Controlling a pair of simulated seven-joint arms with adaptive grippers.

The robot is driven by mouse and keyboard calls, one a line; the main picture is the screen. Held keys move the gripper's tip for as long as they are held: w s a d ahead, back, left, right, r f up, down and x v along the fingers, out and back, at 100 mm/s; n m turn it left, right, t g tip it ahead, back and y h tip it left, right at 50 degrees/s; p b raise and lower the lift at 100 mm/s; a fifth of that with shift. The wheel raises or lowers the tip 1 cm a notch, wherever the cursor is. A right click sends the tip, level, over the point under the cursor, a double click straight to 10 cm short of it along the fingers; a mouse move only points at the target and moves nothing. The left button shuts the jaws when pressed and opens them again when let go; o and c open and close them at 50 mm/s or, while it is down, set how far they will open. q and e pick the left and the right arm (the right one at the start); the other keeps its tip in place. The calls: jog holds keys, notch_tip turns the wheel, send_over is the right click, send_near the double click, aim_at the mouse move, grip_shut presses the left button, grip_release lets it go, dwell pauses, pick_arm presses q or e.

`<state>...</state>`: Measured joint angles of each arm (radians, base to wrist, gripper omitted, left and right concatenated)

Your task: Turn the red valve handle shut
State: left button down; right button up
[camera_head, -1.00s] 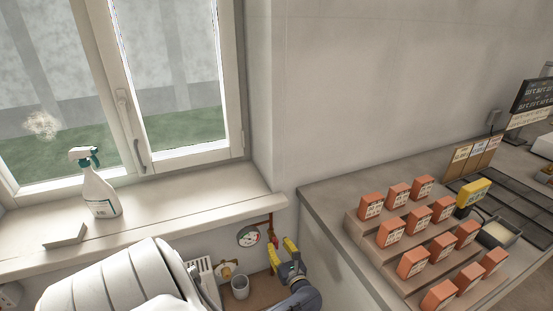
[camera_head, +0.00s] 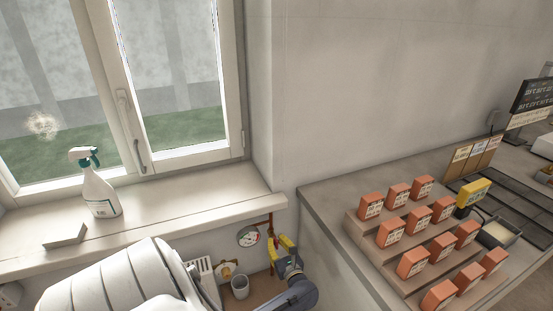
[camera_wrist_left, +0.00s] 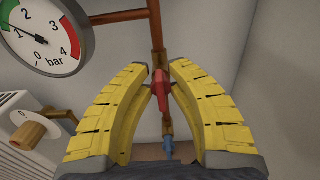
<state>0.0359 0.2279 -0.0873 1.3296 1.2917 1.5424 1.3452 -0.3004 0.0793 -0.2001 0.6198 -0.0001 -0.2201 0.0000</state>
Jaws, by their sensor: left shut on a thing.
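The red valve handle (camera_wrist_left: 160,88) shows in the left wrist view between the two yellow fingers of my left gripper (camera_wrist_left: 161,90). The gripper is shut on it, with the fingertips close around the handle on the copper pipe (camera_wrist_left: 156,30). In the head view my left gripper (camera_head: 281,247) is low in the middle, at the pipe under the sill, and the fingers hide most of the handle. A blue part (camera_wrist_left: 171,148) shows below the handle. My right gripper is not in view.
A round pressure gauge (camera_wrist_left: 42,36) sits left of the pipe. The window sill (camera_head: 180,212) overhangs. A counter (camera_head: 325,205) with stacked orange boxes is right.

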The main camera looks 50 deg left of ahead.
pick_arm(q)
jog(key=shift+m, duration=0.3)
jog(key=shift+w+d+f+m, duration=0.1)
jog(key=shift+w+f+m, duration=0.1)
jog(key=shift+m, duration=2.65)
jog(key=shift+w+f+m, duration=0.15)
jog(key=shift+w+m, duration=0.05)
jog(key=shift+m, duration=2.7)
jog(key=shift+w+d+f+m, duration=0.1)
jog(key=shift+w+f+m, duration=0.1)
jog(key=shift+m, duration=2.65)
jog(key=c, duration=1.4)
grip_release()
